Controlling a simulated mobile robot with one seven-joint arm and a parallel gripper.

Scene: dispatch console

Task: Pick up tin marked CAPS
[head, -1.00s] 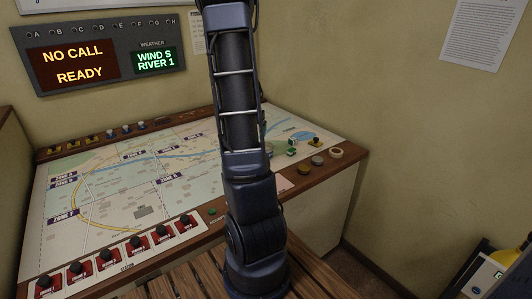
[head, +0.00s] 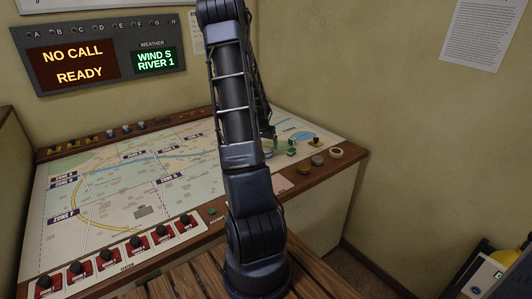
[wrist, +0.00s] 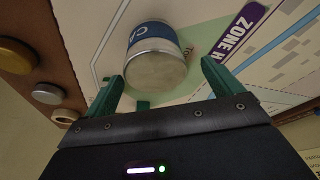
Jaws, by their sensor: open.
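A small round tin (wrist: 155,68) with a blue label and a bare metal end shows in the wrist view. My gripper (wrist: 162,72) is open, with one green finger on each side of the tin in the picture. I cannot tell whether the fingers touch it. In the head view the tin (head: 268,153) is small and partly hidden by my arm, on the right part of the map board. My gripper (head: 270,138) is just above it there.
Small green pieces (head: 291,147) stand right of the tin on the map board (head: 110,190). A black-knobbed piece (head: 316,140) is farther right. Round discs (head: 317,161) and a pale ring (head: 336,153) lie on the wooden rim. Red switches (head: 137,243) line the front edge.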

